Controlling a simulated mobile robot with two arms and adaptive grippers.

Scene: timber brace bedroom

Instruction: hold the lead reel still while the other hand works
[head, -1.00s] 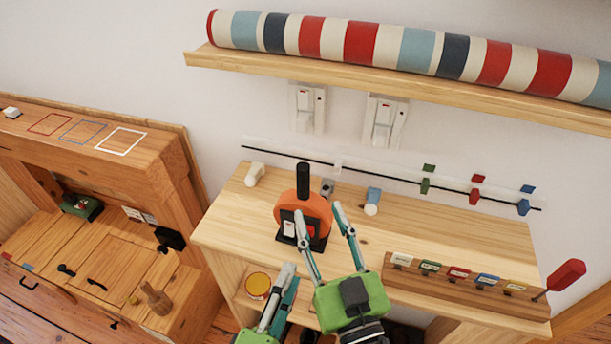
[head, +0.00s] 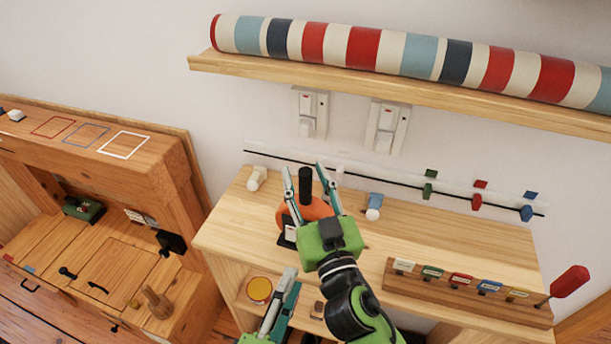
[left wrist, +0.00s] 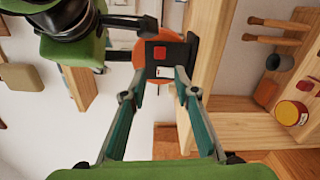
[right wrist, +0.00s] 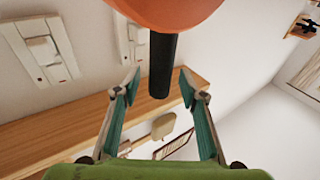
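The lead reel (head: 318,209) is an orange drum with a black post on top and a dark base, standing upright on the wooden bench. My right gripper (head: 304,167) is open, with a finger on either side of the black post. In the right wrist view the post (right wrist: 162,65) hangs between the parted fingertips, with gaps beside it. My left gripper (head: 293,277) is lower, in front of the bench. In the left wrist view its fingers (left wrist: 159,72) are apart and empty, in line with the reel's dark base (left wrist: 164,57), which has a red button. My right gripper hides part of the reel.
A blue-and-white piece (head: 374,206) lies right of the reel, and a white cylinder (head: 256,178) left of it. A rack of coloured tags (head: 460,285) and a red-handled screwdriver (head: 570,281) are at the right. A yellow-topped tin (head: 259,290) sits on the lower shelf.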

